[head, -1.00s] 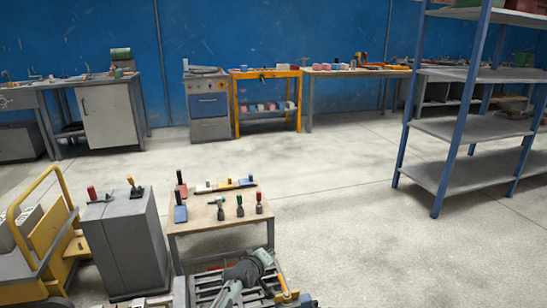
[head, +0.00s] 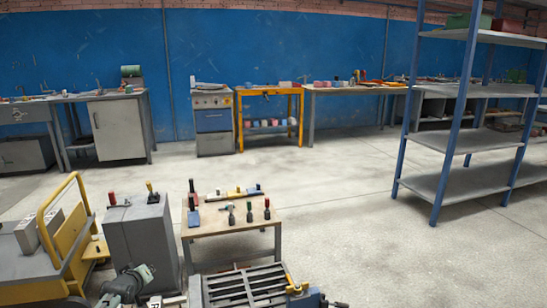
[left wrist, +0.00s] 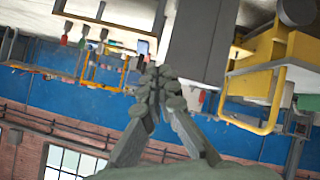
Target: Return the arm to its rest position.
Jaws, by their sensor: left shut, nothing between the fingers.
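My left arm and gripper (head: 125,284) show at the bottom left of the head view, in front of the grey cabinet. In the left wrist view the fingers of the left gripper (left wrist: 162,78) meet at their tips, with nothing between them. The slatted grey panel mould (head: 248,285) lies at the bottom centre of the head view, to the right of the gripper and apart from it. A yellow and blue clamp (head: 303,293) sits at its right edge. My right gripper is not in view.
A grey cabinet (head: 143,240) and a yellow trolley (head: 62,262) stand at the left. A small table (head: 235,225) with several hand tools stands behind the mould. A blue-post shelf (head: 455,190) stands at the right. The floor (head: 340,215) between is clear.

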